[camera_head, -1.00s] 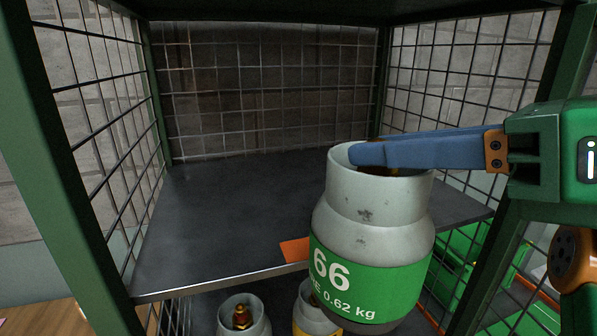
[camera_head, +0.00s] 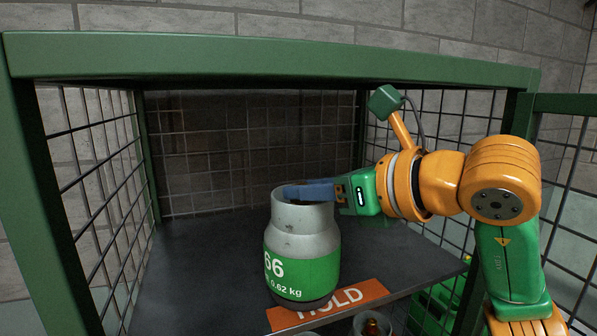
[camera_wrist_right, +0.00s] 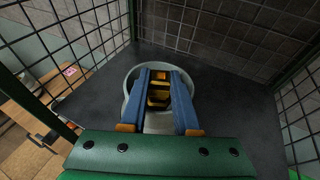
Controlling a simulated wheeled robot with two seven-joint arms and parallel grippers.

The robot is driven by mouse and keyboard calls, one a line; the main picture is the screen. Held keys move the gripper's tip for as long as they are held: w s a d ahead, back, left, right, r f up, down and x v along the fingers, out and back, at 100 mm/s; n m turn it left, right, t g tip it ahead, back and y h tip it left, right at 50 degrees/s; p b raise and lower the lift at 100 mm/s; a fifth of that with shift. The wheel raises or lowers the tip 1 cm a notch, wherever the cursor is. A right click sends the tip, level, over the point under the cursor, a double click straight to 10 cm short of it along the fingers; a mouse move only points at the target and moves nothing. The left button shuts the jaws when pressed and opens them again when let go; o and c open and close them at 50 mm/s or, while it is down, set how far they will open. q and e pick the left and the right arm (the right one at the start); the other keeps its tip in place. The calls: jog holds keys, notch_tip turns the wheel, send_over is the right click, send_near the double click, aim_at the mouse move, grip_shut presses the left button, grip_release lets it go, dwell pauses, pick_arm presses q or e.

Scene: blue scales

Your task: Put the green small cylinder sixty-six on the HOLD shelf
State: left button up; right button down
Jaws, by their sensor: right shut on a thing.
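The small cylinder sixty-six (camera_head: 300,266) is grey with a green label reading 66 and 0.62 kg. It is upright over the dark HOLD shelf (camera_head: 200,262), inside the green cage, just behind the orange HOLD sign (camera_head: 345,303). I cannot tell whether its base touches the shelf. My right gripper (camera_head: 305,190) reaches in from the right, its blue fingers inside the cylinder's collar. The right wrist view shows the fingers (camera_wrist_right: 160,85) shut on the brass valve (camera_wrist_right: 158,98) within the round collar (camera_wrist_right: 131,88). My left gripper is not in view.
Mesh walls (camera_head: 85,170) close the left, back and right sides. A green top beam (camera_head: 270,62) crosses above the opening. More cylinders (camera_head: 372,325) stand below the shelf's front edge. The shelf is bare to the left and behind the cylinder.

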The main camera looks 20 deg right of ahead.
jog(key=shift+w+r+p, duration=0.1)
jog(key=shift+w+p, duration=0.85)
jog(key=shift+w, duration=1.2)
jog(key=shift+p, duration=0.5)
jog(key=shift+f, duration=0.2)
jog(key=shift+s, duration=0.15)
jog(key=shift+f, duration=0.2)
jog(key=c, duration=0.6)
grip_release()
jog(key=shift+c, duration=0.2)
